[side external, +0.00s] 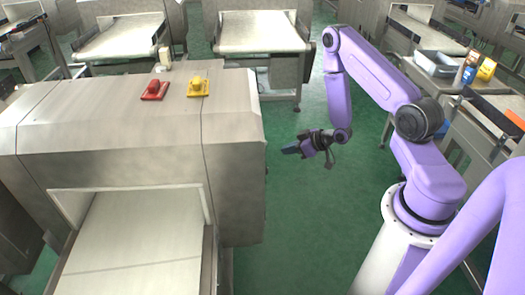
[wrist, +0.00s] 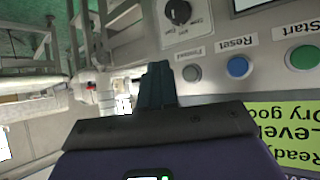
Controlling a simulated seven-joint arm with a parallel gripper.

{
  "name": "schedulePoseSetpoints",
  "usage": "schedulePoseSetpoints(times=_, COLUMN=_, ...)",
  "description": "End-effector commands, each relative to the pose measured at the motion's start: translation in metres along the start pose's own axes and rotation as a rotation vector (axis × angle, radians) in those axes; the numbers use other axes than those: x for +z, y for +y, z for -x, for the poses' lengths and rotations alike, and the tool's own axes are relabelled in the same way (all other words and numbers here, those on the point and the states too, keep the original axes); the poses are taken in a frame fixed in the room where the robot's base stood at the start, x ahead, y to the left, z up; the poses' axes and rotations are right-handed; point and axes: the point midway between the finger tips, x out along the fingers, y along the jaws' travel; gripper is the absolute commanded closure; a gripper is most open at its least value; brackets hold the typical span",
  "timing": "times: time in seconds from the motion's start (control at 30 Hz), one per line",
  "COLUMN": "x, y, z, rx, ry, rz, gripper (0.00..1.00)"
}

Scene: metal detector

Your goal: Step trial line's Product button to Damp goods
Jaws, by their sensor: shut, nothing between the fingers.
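In the wrist view a control panel shows upside down. A small grey button (wrist: 191,73) sits beside a blurred label (wrist: 196,50) that may read "Product". A blue button (wrist: 238,67) is labelled Reset and a green button (wrist: 304,57) is labelled Start. The yellow-green display (wrist: 285,130) reads "Ready", "Level" and "Dry goo", cut off by the frame edge. My gripper (wrist: 158,70) is shut and empty, its tips appearing just left of the grey button; I cannot tell whether they touch the panel. In the side view my gripper (side external: 288,150) is right of the large steel machine, whose panel face is hidden.
A black rotary knob (wrist: 178,12) is above the grey button in the wrist view. The steel machine (side external: 235,170) carries a red stop device (side external: 154,90) and a yellow one (side external: 198,87) on top. Green floor (side external: 300,220) lies open between machine and arm. Other conveyors (side external: 258,32) stand behind.

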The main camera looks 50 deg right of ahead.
Motion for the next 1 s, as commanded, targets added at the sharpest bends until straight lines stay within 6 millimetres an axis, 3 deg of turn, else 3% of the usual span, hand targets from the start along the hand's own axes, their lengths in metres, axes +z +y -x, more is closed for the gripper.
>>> schedulePoseSetpoints(times=0.4, x=-0.021, y=-0.021, z=-0.029, rx=0.000, ry=0.000, rz=0.001, gripper=1.00)
schedulePoseSetpoints(times=1.0, x=-0.023, y=-0.023, z=-0.032, rx=0.000, ry=0.000, rz=0.000, gripper=1.00)
